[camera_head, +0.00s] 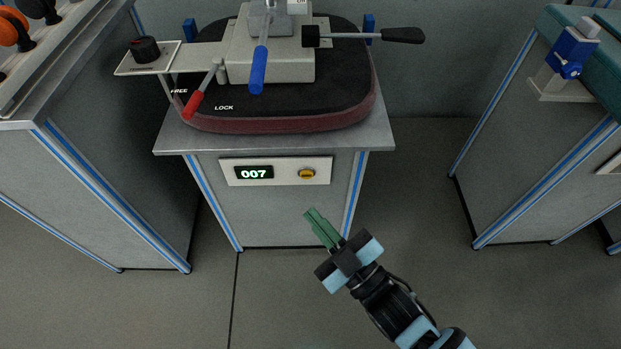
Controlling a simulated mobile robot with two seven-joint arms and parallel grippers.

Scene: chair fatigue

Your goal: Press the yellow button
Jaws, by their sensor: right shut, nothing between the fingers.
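The yellow button (306,174) is a small round button on a pale panel (284,182) on the front of the middle bench. It sits to the right of a display (254,172) that reads 007. My right gripper (312,214) has green fingers, shut and empty. It shows just below the panel in the picture, apart from the button, with the fingers pointing up and slightly left. My left gripper is not in view.
The bench top (180,138) carries a chair seat (300,118) with a mechanism, a red lever (196,100), a blue lever (258,70) and a black-handled lever (403,35). Benches stand left (110,180) and right (540,150). Floor between is clear.

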